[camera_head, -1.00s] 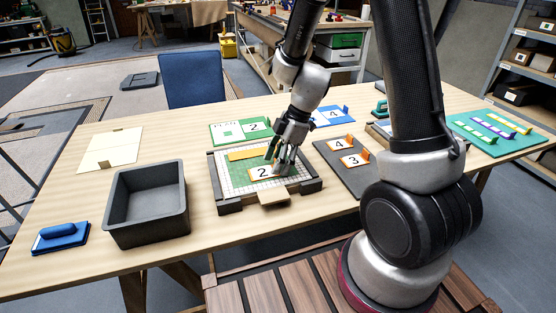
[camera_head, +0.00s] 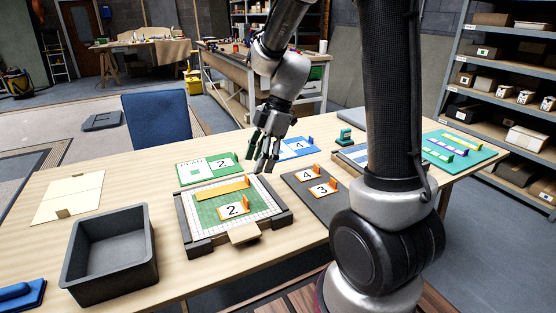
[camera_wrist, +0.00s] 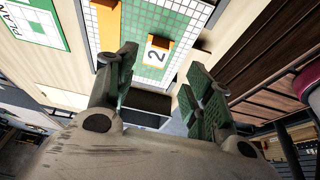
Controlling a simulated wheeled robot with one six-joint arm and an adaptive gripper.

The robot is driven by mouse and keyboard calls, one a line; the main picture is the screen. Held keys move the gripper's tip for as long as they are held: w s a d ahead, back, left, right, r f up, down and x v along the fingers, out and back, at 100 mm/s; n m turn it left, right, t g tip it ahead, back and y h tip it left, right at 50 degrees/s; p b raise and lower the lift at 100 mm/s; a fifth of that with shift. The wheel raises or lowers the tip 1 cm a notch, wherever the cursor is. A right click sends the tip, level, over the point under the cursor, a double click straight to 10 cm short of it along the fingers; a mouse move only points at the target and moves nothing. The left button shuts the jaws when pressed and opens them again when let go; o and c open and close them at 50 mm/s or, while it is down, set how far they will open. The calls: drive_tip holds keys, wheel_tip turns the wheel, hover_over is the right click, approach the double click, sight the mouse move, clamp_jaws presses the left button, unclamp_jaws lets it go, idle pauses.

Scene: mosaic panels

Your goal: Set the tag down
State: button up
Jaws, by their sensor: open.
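A white tag with a 2 and an orange tab (camera_head: 234,209) lies on the green and white gridded panel in the dark-framed tray (camera_head: 196,243). It also shows in the wrist view (camera_wrist: 156,54), beyond my fingers. My gripper (camera_head: 266,168) is open and empty, above and behind the tray's back right corner, apart from the tag. In the wrist view its green-padded fingers (camera_wrist: 164,95) stand wide apart with nothing between them. An orange strip (camera_head: 222,188) lies on the panel behind the tag.
A dark mat (camera_head: 322,206) right of the tray holds tags 4 and 3. A green plan card (camera_head: 196,170) and a blue card (camera_head: 297,148) lie behind. A deep grey bin (camera_head: 110,257) stands left. Bare table lies between bin and cards.

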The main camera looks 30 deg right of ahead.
drive_tip(key=s+d+r+m+t+h, duration=0.2)
drive_tip(key=s+d+r+m, duration=0.3)
drive_tip(key=s+m, duration=0.4)
drive_tip(key=s+d+r+m+t+h, duration=0.2)
drive_tip(key=s+d+r+m, duration=0.3)
drive_tip(key=s+r+m, duration=0.2)
drive_tip(key=s+m, duration=0.2)
drive_tip(key=s, duration=0.1)
drive_tip(key=shift+d+r+h, duration=0.15)
drive_tip(key=shift+r+h, duration=0.1)
drive_tip(key=shift+h, duration=0.05)
